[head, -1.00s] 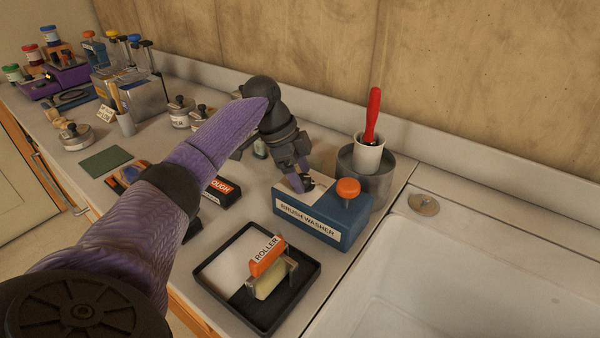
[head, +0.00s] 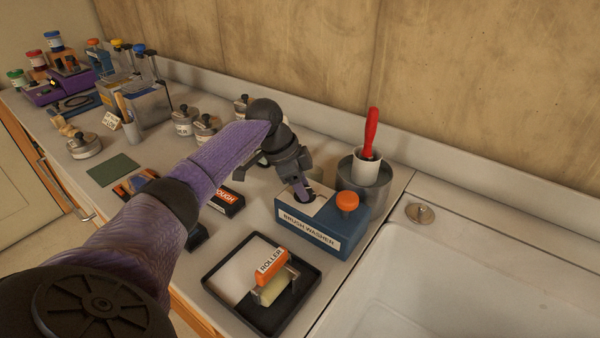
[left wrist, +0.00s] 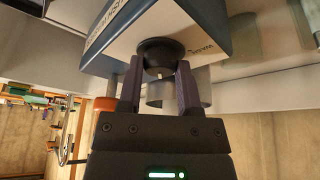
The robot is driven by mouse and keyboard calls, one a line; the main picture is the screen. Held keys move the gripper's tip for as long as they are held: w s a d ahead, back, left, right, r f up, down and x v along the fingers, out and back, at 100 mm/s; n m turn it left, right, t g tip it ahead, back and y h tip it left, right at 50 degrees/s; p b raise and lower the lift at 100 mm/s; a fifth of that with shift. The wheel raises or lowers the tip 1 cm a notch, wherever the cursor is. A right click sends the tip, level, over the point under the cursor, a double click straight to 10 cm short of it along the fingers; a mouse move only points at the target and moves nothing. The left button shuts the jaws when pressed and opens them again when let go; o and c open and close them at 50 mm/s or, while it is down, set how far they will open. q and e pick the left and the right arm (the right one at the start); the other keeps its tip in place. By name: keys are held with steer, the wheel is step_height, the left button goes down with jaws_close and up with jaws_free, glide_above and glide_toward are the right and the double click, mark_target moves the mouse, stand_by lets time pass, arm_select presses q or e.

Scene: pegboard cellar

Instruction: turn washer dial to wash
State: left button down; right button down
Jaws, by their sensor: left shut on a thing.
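The brush washer (head: 320,238) is a blue box with a white top panel and a front label reading BRUSH WASHER. It stands on the counter beside the sink. Its black round dial (left wrist: 160,54) shows in the left wrist view, on the pale panel, with a small WASH mark (left wrist: 203,50) to its right. My left gripper (head: 303,193) reaches down onto the panel from above. In the left wrist view its two fingers (left wrist: 158,72) sit on either side of the dial, shut on it. In the head view the fingers hide most of the dial. My right gripper is not in view.
An orange knob (head: 347,201) sits on the washer's right end. Behind it stands a metal pot (head: 372,189) with a white cup and red-handled tool. A black tray (head: 213,287) with a roller (head: 272,273) lies in front. The sink (head: 480,285) is at right.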

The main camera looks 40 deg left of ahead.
arm_select(q)
steer(key=n+y+p, duration=0.1)
steer(key=n+p, duration=0.2)
steer(key=p, duration=0.2)
steer(key=n+y+p, duration=0.1)
steer(key=n+p, duration=0.3)
steer(key=p, duration=0.1)
steer(key=n+t+y+p, duration=0.1)
steer(key=n+y+p, duration=0.1)
steer(key=n+p, duration=0.2)
steer(key=shift+s+d+r+p, duration=0.1)
steer(key=shift+d+r+p, duration=0.15)
steer(key=shift+d+p, duration=0.25)
steer(key=shift+n+y+p, duration=0.3)
steer(key=shift+n+p, duration=0.35)
steer(key=shift+n, duration=0.25)
steer(key=shift+f+n+y+p, duration=0.1)
steer(key=shift+n+y+p, duration=0.3)
steer(key=shift+n, duration=0.5)
steer(key=shift+f+n+g+y, duration=0.1)
steer(key=shift+n+g+y, duration=0.3)
steer(key=shift+n, duration=0.8)
steer(key=shift+d+n+g+y, duration=0.1)
steer(key=shift+n+g+y, duration=0.2)
steer(key=shift+n, duration=0.9)
steer(key=c, duration=0.7)
jaws_free()
steer(key=o, duration=0.4)
